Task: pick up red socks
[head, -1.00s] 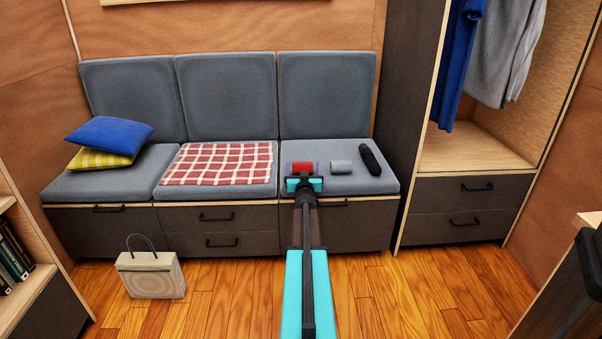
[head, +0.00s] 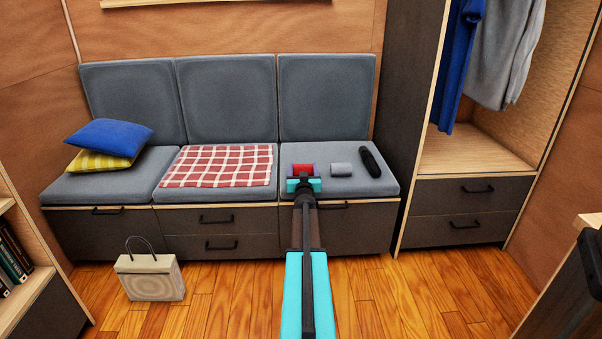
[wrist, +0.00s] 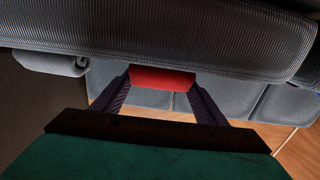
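The red socks (head: 303,169) are a small red roll at the front of the right seat cushion. In the wrist view the red socks (wrist: 162,78) sit between the dark purple fingers of my gripper (wrist: 163,84), which meet them on both sides. In the head view my gripper (head: 303,172) has a finger at each end of the roll, closed around it. The socks look to be at cushion height; I cannot tell whether they still touch the seat. Part of them is hidden by the turquoise wrist.
A grey roll (head: 341,169) and a black roll (head: 370,160) lie to the right on the grey seat cushion (head: 350,187). A red checked blanket (head: 218,165) lies to the left. A bag (head: 150,276) stands on the floor. The wardrobe (head: 470,205) is at right.

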